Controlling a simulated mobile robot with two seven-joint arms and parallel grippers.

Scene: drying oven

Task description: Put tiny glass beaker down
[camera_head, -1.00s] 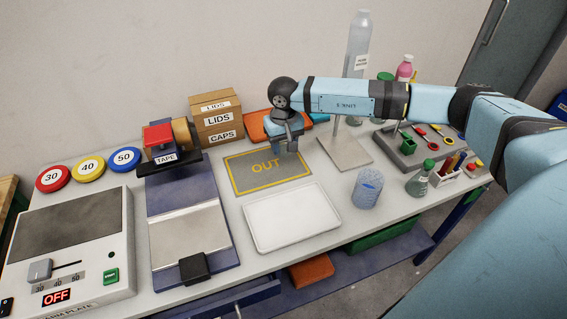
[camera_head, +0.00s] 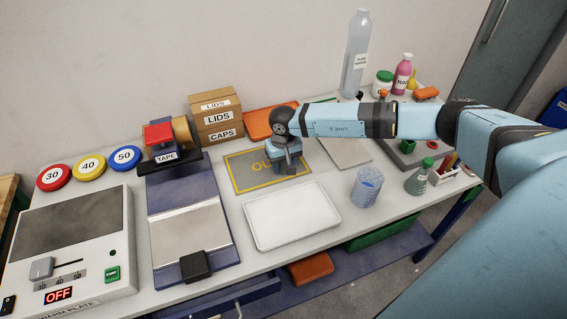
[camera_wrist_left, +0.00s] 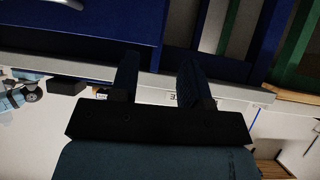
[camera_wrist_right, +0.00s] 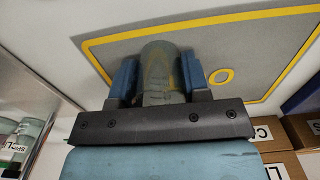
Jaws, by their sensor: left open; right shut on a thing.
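The tiny glass beaker (camera_wrist_right: 159,70) shows in the right wrist view as a clear, greyish vessel between the two blue fingers. My right gripper (camera_wrist_right: 159,80) is shut on it. In the head view my right gripper (camera_head: 287,165) is low over the grey OUT mat (camera_head: 245,180) with its yellow border, at the mat's right part. The beaker is hidden by the gripper there. I cannot tell whether its base touches the mat. My left gripper (camera_wrist_left: 168,85) is open and empty in the left wrist view, away from the mat, with blue and green furniture parts beyond it.
A white tray (camera_head: 292,218) lies in front of the mat. A blue patterned cup (camera_head: 366,188) stands right of the tray. Stacked boxes labelled LIDS and CAPS (camera_head: 219,120) and an orange item (camera_head: 258,123) stand behind the mat. The blue tape device (camera_head: 185,195) is to its left.

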